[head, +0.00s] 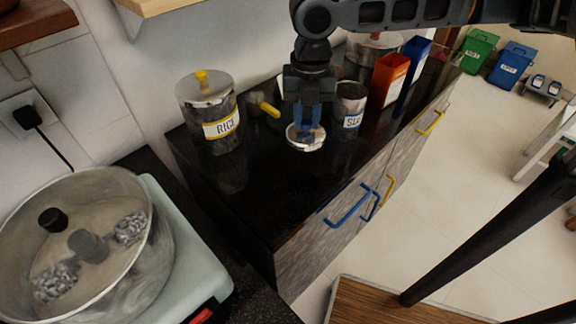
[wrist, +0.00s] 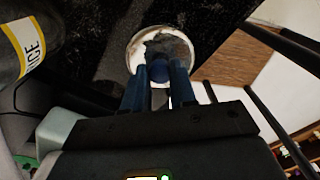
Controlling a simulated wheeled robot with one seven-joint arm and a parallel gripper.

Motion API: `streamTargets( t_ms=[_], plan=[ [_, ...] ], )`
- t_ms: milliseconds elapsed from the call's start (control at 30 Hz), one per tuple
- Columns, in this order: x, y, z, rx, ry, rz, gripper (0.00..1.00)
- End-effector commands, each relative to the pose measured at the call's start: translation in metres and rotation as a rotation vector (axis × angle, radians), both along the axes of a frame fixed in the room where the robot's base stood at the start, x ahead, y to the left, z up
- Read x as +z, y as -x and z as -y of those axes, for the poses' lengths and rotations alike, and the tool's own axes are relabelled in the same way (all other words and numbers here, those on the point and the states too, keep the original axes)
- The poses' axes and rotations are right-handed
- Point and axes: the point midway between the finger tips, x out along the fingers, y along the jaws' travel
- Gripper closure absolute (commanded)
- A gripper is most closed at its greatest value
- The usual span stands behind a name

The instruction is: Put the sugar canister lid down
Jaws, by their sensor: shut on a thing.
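The sugar canister lid is a round silver disc (head: 305,139) under my gripper (head: 306,122) in the head view. My gripper is shut on its blue knob (wrist: 159,70), which shows between the fingers (wrist: 160,85) in the wrist view. The lid is over the black counter (head: 245,175); I cannot tell whether it touches the counter. The sugar canister (head: 348,108), with a blue-edged label, stands just right of the lid, its top partly hidden by my arm.
The rice canister (head: 209,115) with a yellow knob stands to the left, and a yellow handle (head: 269,109) lies between. An orange box (head: 389,78) and a blue box (head: 411,75) stand behind right. The counter front is clear. A large pot (head: 130,265) stands at left.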

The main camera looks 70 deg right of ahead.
Motion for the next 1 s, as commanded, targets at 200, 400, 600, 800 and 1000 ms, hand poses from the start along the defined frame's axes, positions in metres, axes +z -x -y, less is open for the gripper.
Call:
streamTargets(
  t_ms=[200, 400, 600, 800, 1000],
  plan=[
    [-0.039, 0.001, -0.001, 0.003, -0.004, 0.000, 1.00],
    [-0.058, 0.000, -0.001, 0.002, -0.002, -0.001, 1.00],
    [-0.078, 0.000, -0.001, 0.002, -0.003, 0.000, 1.00],
    [-0.096, 0.000, 0.000, 0.002, -0.001, 0.001, 1.00],
    [-0.096, 0.000, 0.000, 0.002, -0.001, 0.000, 1.00]
  ],
)
